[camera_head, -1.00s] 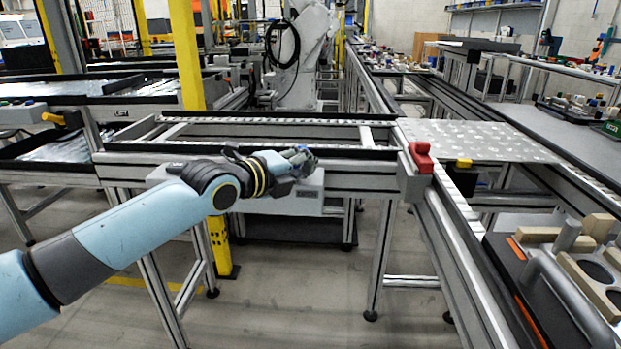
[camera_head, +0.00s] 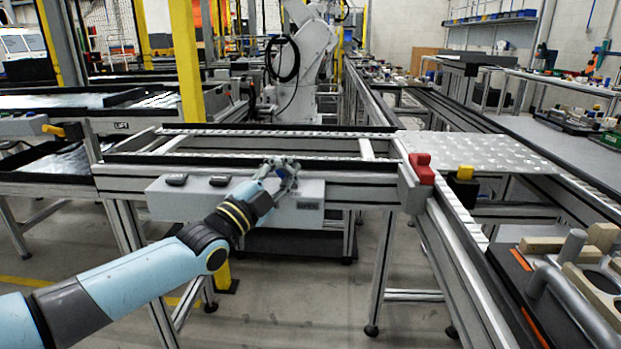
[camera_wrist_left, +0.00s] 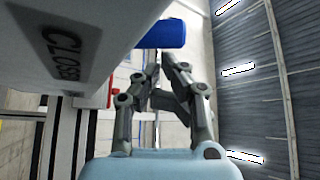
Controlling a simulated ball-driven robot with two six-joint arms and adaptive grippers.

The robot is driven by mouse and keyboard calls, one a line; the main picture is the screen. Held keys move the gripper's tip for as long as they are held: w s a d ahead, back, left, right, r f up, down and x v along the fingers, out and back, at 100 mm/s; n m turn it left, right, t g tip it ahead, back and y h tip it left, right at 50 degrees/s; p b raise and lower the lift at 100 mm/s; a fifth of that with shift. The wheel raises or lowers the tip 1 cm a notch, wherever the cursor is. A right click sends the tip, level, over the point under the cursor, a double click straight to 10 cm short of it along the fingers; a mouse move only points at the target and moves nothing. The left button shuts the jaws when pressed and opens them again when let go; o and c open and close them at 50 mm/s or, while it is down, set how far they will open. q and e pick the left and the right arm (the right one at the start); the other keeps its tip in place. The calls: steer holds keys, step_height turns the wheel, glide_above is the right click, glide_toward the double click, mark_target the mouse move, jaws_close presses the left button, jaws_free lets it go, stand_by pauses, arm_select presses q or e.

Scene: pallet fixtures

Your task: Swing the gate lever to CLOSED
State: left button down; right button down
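My left gripper (camera_head: 284,172) is at the front of a pale grey box under the conveyor frame. In the left wrist view its two slim fingers (camera_wrist_left: 162,62) have their tips close together, with nothing seen between them. A blue, rounded handle-like part (camera_wrist_left: 163,34), likely the lever's grip, is just beyond the tips; I cannot tell if they touch. The box face beside it carries a dark CLOSED label (camera_wrist_left: 70,50). In the head view the lever cannot be made out behind the gripper. My right gripper is not in view.
The grey box (camera_head: 240,205) has two dark parts on top and hangs from the conveyor frame (camera_head: 130,172). A red block (camera_head: 421,168) and a yellow-topped black block (camera_head: 464,185) stand by the frame's right corner. A handled pallet fixture (camera_head: 570,300) is at lower right. Floor in front is open.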

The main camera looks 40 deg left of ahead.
arm_select(q)
steer(key=shift+s+a+n+t+y, duration=0.25)
steer(key=shift+n+t+y, duration=0.15)
steer(key=shift+n, duration=0.5)
steer(key=shift+f, duration=0.1)
